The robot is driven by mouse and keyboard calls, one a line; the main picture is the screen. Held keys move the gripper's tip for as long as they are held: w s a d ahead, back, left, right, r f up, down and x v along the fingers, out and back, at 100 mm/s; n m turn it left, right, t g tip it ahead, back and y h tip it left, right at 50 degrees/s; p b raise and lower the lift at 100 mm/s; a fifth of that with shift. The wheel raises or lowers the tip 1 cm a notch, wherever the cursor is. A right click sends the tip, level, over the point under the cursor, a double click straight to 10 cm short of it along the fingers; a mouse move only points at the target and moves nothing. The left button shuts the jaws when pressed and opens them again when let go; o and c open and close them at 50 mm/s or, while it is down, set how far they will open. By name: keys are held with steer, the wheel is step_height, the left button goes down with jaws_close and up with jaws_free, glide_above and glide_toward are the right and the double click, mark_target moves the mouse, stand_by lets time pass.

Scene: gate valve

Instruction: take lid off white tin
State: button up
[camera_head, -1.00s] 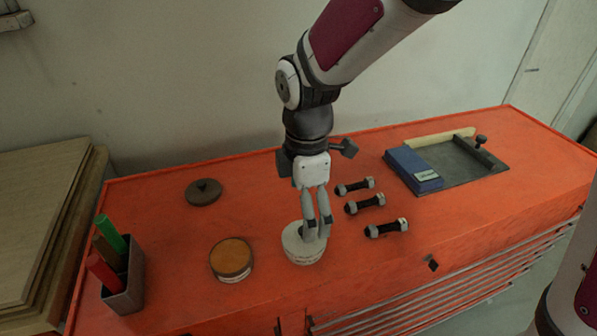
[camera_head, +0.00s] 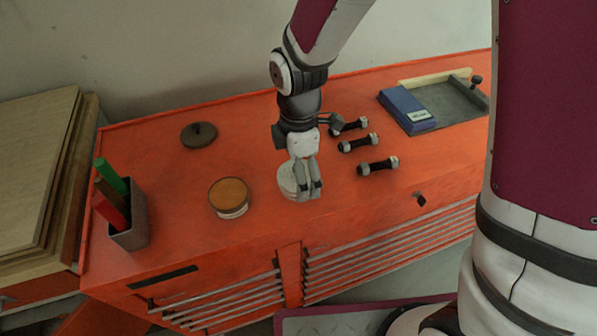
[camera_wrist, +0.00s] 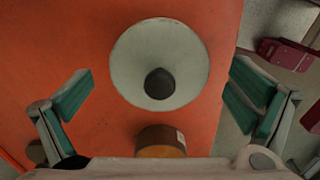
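The white tin (camera_head: 288,180) stands on the orange bench, partly hidden by my gripper in the head view. In the wrist view its pale round lid (camera_wrist: 135,65) is seen from above, with a dark knob (camera_wrist: 159,84) on it. My gripper (camera_head: 308,194) points down at the tin. In the wrist view my gripper (camera_wrist: 160,96) is open, with one green-padded finger on each side of the lid and knob. Neither finger visibly touches them. The exact height of the fingertips above the lid cannot be told.
An orange-topped tin (camera_head: 229,196) stands left of the white tin. A dark knobbed disc (camera_head: 198,135) lies behind it. Several dark bolts (camera_head: 358,143) lie to the right. A grey holder (camera_head: 130,228) stands far left; a blue box (camera_head: 406,109) lies back right.

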steer(key=c, duration=1.1)
steer(key=shift+c, duration=0.2)
steer(key=shift+r, duration=0.15)
steer(key=shift+w+r, duration=0.1)
steer(key=shift+r, duration=0.45)
step_height(320, 180, up, 2)
steer(key=shift+r+b, duration=0.1)
steer(key=shift+b, duration=0.25)
steer(key=s+d+r+p, duration=0.1)
steer(key=s+d+p, duration=0.1)
steer(key=s+d, duration=0.5)
steer(key=s, duration=0.5)
steer(key=shift+d+r, duration=0.3)
steer(key=shift+r, duration=0.05)
